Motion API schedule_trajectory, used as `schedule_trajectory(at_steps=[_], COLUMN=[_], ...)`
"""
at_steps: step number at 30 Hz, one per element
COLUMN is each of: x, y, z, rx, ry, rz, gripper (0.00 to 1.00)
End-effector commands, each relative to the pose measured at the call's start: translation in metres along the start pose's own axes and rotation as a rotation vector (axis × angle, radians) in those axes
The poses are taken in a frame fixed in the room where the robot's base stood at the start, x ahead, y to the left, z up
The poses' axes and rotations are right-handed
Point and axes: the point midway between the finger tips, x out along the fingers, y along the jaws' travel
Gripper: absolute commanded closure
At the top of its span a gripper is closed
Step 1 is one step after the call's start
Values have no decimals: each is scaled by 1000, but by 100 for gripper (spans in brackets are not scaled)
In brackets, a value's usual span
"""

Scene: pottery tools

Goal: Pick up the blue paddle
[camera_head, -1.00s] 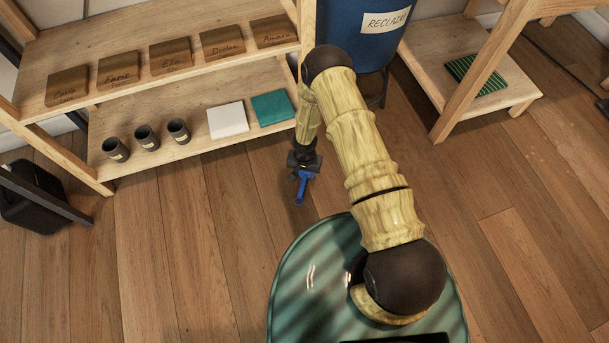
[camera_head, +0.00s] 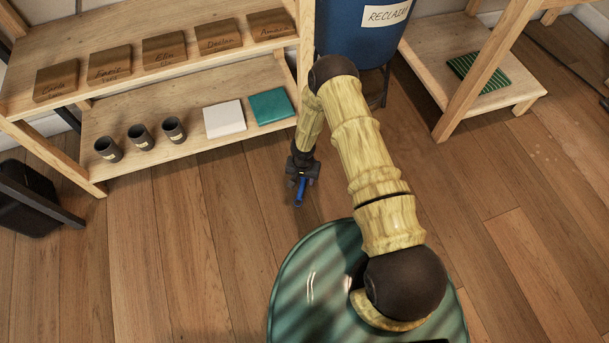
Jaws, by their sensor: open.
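The blue paddle (camera_head: 300,193) is small in view and lies at the wooden floor in front of the shelf. My gripper (camera_head: 301,182) is open and reaches down over the paddle's upper end. Its dark fingers hide part of the paddle, and only a narrow blue length shows below them. I cannot tell whether the fingers touch the paddle.
A wooden shelf (camera_head: 200,72) stands behind, with several labelled wooden blocks (camera_head: 165,52), dark cups (camera_head: 140,137), a white tile (camera_head: 224,119) and a teal tile (camera_head: 270,106). A blue reclaim bin (camera_head: 350,35) stands behind my arm.

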Motion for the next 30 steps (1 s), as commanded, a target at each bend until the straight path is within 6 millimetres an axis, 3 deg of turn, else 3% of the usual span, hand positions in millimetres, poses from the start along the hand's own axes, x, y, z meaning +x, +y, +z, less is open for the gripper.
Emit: schedule_trajectory(at_steps=[2, 6, 9, 20, 30], x=[0, 0, 0, -6, -59], y=[0, 0, 1, 1, 1], z=[0, 0, 0, -1, -1], rx=[1, 1, 1, 1, 2], ry=[0, 0, 0, 1, 2], rz=[0, 0, 0, 0, 0], gripper=[58, 86, 100, 100, 100])
